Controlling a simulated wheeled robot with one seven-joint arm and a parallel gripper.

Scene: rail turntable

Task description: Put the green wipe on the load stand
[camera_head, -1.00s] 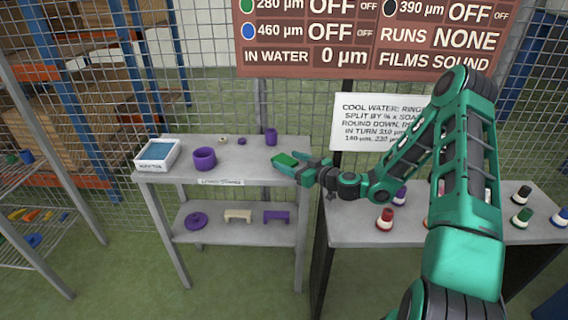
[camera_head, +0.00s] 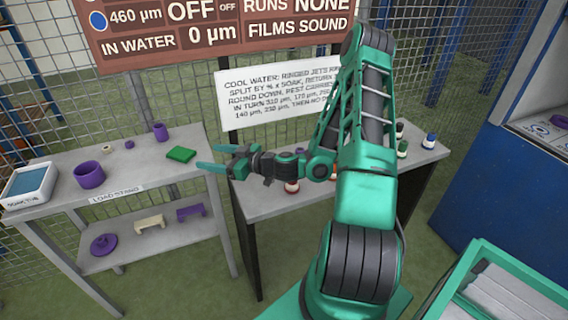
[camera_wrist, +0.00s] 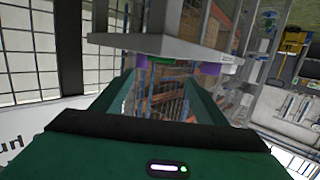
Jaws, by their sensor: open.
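The green wipe (camera_head: 181,154) lies flat on the top of the load stand (camera_head: 125,172), near its right end. The load stand is a grey two-tier table with a "LOAD STAND" label on its front edge. My gripper (camera_head: 204,157) is open and empty, just to the right of the wipe and apart from it. In the wrist view the open fingers (camera_wrist: 160,95) frame a gap with nothing held.
On the stand's top are a blue-filled soak tub (camera_head: 28,186), a purple cup (camera_head: 89,174) and a purple cylinder (camera_head: 160,131). Purple and cream parts lie on its lower shelf. A second grey table (camera_head: 265,205) with coloured bottles stands to the right.

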